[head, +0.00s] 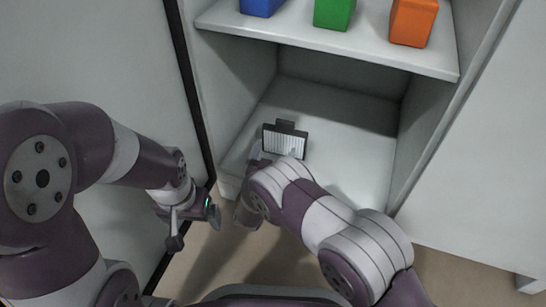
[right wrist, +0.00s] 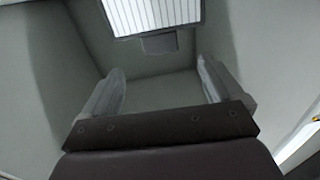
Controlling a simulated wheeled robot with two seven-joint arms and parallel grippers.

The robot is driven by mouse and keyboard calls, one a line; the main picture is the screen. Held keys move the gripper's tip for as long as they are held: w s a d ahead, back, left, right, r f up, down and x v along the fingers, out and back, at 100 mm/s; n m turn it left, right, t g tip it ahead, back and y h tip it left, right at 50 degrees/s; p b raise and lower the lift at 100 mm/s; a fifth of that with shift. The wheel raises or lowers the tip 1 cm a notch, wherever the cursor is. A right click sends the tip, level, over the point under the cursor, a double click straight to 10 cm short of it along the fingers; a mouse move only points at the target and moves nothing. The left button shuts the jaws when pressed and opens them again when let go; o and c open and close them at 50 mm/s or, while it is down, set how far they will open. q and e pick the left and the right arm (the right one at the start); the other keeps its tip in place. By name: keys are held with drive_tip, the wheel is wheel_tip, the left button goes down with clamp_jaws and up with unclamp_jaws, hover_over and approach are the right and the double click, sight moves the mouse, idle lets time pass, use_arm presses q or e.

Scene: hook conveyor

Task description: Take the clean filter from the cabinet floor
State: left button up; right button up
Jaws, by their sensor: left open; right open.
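The clean filter (head: 286,141) is a white pleated panel in a dark frame with a dark tab on top. It stands on the cabinet floor (head: 350,165), left of the middle. In the right wrist view the filter (right wrist: 155,14) shows at the top, with its dark tab (right wrist: 159,43) below the pleats. My right gripper (right wrist: 158,82) is open, its two fingers apart with nothing between them. In the head view its fingers are mostly hidden behind my right arm, close in front of the filter. My left gripper (head: 196,212) is open and empty, outside the cabinet at the left.
A shelf (head: 330,42) above the cabinet floor bears a blue block (head: 261,6), a green block (head: 333,12) and an orange block (head: 413,22). The cabinet's side walls bound the space at left and right. The cabinet floor right of the filter is clear.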

sight(285, 127)
drive_tip(key=b+x, duration=0.3)
drive_tip(key=x, duration=0.2)
drive_tip(key=b+x, duration=0.3)
drive_tip(key=x, duration=0.2)
drive_tip(key=shift+w+f+b, duration=0.2)
drive_tip(key=shift+f+b, duration=0.05)
drive_tip(key=shift+b, duration=0.1)
drive_tip(key=shift+w+d+r, duration=0.2)
drive_tip(key=shift+w, duration=0.3)
drive_tip(key=c, duration=1.1)
